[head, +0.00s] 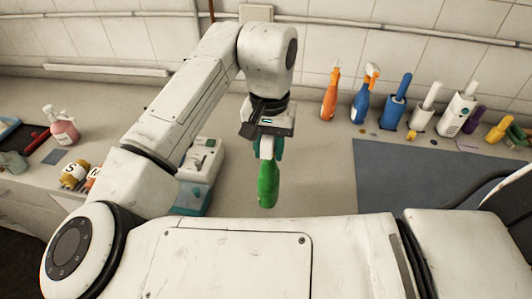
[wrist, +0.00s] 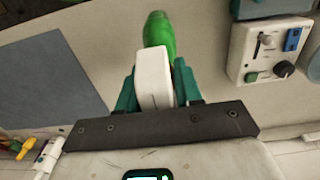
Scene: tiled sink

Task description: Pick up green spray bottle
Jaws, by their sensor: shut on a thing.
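The green spray bottle (head: 268,186) hangs below my gripper (head: 267,146) in the middle of the head view, with its green body pointing down. My gripper is shut on the bottle's white top. In the wrist view the teal fingers of my gripper (wrist: 154,88) stand on both sides of the white spray head, and the green body of the bottle (wrist: 159,35) reaches out past them. The bottle appears held above the counter; its exact height is hard to tell.
A row of bottles, including an orange one (head: 330,96) and a blue one (head: 362,98), stands along the back wall. A switch box (head: 199,165) sits left of the held bottle. A pink bottle (head: 61,127) stands farther left. A flat grey mat (head: 420,175) is clear at right.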

